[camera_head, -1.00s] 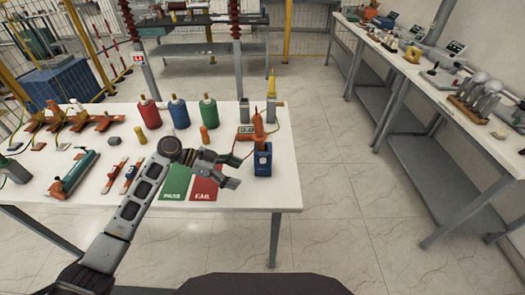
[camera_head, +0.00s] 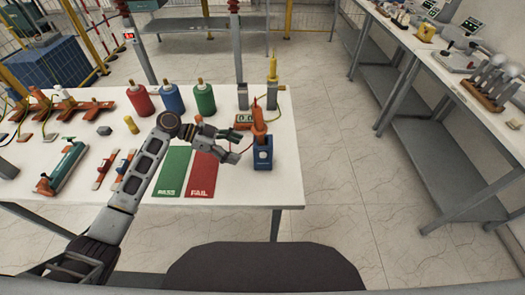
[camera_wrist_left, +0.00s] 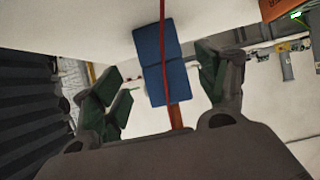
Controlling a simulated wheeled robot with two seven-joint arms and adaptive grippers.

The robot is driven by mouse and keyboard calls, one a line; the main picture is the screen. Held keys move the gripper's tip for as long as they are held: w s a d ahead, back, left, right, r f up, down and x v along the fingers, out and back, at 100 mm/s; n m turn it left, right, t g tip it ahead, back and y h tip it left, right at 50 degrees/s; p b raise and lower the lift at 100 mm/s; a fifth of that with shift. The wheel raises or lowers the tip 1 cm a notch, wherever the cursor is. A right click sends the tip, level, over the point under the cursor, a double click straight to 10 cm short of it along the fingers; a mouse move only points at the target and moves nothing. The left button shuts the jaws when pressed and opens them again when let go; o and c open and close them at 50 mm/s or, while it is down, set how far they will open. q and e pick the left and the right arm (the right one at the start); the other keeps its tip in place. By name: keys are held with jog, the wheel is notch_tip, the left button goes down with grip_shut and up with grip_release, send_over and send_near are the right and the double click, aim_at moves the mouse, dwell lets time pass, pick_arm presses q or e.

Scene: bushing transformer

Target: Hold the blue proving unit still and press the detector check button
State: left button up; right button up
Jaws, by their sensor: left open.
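The blue proving unit (camera_head: 263,154) stands upright near the right end of the white table. An orange detector (camera_head: 259,121) rises directly above it; whether its tip sits in the unit cannot be told. My left gripper (camera_head: 241,142) is open just left of the unit, its fingers pointing right towards it. In the left wrist view the blue unit (camera_wrist_left: 164,84) shows between the spread green-padded fingers (camera_wrist_left: 160,64), with gaps on both sides. A thin red line crosses in front of it there. I cannot make out the check button. My right gripper is not in view.
Red, blue and green bottles (camera_head: 205,98) stand behind.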

aim_at(260, 157)
pick_arm(q)
jog(key=shift+d, duration=0.1)
jog(key=shift+b+x, duration=0.45)
jog(key=shift+x, duration=2.45)
jog(key=shift+b+x, duration=0.95)
jog(key=shift+x, duration=0.7)
jog(key=shift+d+f, duration=0.2)
jog(key=shift+d, duration=0.1)
